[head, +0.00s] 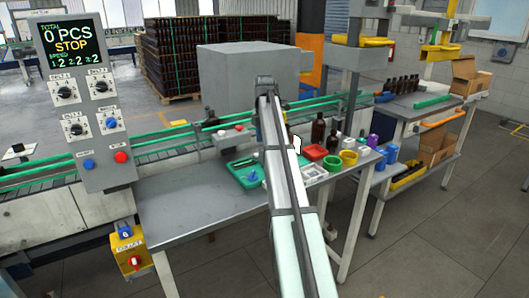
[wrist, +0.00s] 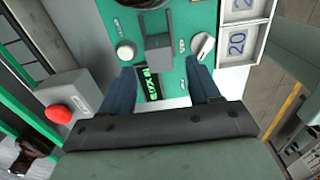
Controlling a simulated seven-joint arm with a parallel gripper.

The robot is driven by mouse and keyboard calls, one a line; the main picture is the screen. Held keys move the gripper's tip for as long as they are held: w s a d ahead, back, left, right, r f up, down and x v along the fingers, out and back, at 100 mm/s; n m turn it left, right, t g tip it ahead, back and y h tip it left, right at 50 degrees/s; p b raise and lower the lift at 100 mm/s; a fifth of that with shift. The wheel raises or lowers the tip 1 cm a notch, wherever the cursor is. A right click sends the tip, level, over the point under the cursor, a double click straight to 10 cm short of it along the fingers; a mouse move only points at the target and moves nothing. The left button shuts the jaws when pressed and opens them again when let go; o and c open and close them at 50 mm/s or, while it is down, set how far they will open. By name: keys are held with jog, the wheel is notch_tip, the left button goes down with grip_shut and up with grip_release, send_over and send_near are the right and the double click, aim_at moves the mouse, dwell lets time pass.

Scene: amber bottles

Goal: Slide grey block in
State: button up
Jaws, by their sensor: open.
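In the wrist view a grey block (wrist: 159,55) stands out from a green panel (wrist: 185,20), with a darker grey piece above it near the top edge. My gripper (wrist: 162,78) is open, its two dark blue fingers pointing at the panel. The block lies just beyond and between the fingertips, and I cannot tell whether they touch it. A small dark display with green characters (wrist: 151,84) shows between the fingers.
A red button (wrist: 60,113) on a grey housing is at the left. In the head view, the large grey box (head: 238,75) stands beside the conveyor.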

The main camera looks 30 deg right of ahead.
jog(key=shift+f, duration=2.75)
jog(key=shift+c, duration=0.3)
grip_shut()
